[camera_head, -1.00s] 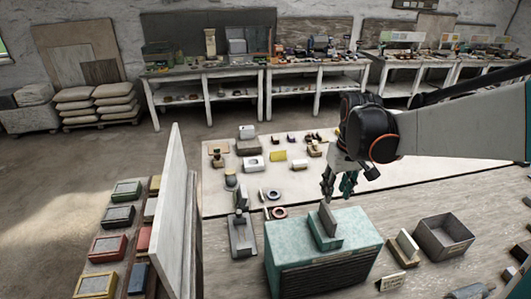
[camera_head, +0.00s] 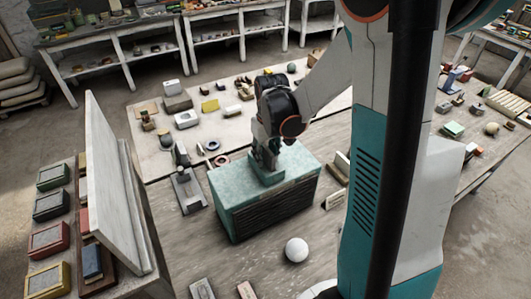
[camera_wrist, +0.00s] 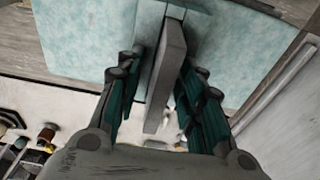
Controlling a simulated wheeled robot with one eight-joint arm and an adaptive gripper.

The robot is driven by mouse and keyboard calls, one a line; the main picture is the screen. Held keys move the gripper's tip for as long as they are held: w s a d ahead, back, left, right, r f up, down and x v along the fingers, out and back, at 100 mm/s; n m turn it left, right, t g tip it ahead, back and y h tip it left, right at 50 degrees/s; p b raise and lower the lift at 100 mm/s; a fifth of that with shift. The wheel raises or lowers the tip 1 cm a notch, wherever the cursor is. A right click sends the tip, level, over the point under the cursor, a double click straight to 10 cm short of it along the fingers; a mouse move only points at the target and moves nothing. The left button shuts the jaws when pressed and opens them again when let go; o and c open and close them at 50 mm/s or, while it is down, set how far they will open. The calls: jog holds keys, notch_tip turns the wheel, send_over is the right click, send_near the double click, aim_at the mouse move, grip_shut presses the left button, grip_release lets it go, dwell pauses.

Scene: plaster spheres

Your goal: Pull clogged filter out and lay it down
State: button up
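The teal box (camera_head: 225,195) with a dark slatted front stands on the table. A grey upright slab, which looks like the clogged filter (camera_wrist: 167,80), stands in a slot in the raised teal block (camera_head: 272,177) on top of the box. My gripper (camera_head: 267,163) is down over this block and hides the slab in the head view. In the wrist view my gripper (camera_wrist: 163,90) is open, with one teal finger on each side of the slab. Gaps show between the fingers and the slab.
A grey metal holder (camera_head: 188,192) stands left of the box. A white sphere (camera_head: 296,250) lies in front. A tall pale panel (camera_head: 112,185) stands at the left. Small items cover the pale board (camera_head: 150,160) behind. My arm blocks the right side of the head view.

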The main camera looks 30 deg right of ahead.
jog(key=shift+c, duration=0.2)
grip_shut()
jog(key=c, duration=0.7)
grip_release()
grip_shut()
jog(key=shift+r, duration=0.1)
jog(key=shift+r+p, duration=2.2)
jog(key=shift+r, duration=1.2)
